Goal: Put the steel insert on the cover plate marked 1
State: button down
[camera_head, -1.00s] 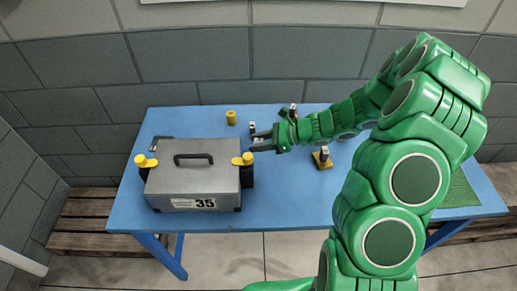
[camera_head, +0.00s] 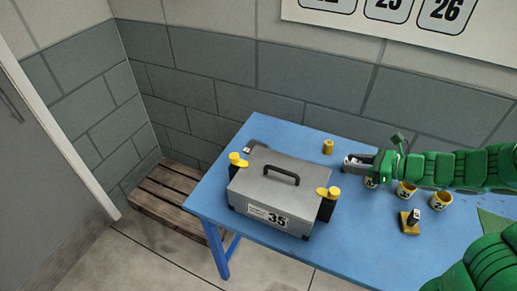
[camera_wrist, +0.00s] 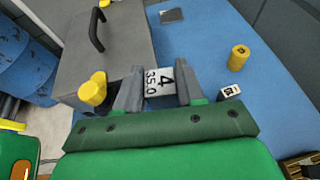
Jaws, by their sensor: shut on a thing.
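My gripper (camera_head: 352,161) hangs over the blue table, just right of and behind the grey box. In the wrist view, my jaws (camera_wrist: 160,90) are shut on a small pale block (camera_wrist: 158,82) with a white face reading 4 and 350. It looks like the steel insert, but I cannot be sure. No plate marked 1 can be made out. A dark flat plate (camera_wrist: 172,15) lies on the table in the wrist view, with no readable mark.
The grey box (camera_head: 272,195) marked 35 has a raised handle and yellow-topped posts. The blue table (camera_head: 350,235) is bare at front.

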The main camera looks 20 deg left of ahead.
jog(key=shift+r, duration=0.6)
jog(key=shift+w+a+r, duration=0.1)
jog(key=shift+a+r, duration=0.05)
jog(key=shift+a, duration=0.05)
jog(key=w+a, duration=0.5)
jog(key=a, duration=0.4)
jog(key=n+g, duration=0.1)
jog(key=g, duration=0.1)
send_over(255, 142)
jog(key=s+d, duration=0.2)
jog(key=s, duration=0.1)
jog(key=shift+w+a+f, duration=0.1)
jog(key=shift+a+f, duration=0.05)
jog(key=shift+f, duration=3.45)
jog(key=shift+a+f, duration=0.1)
jog(key=shift+f, duration=3.45)
jog(key=shift+f, duration=0.1)
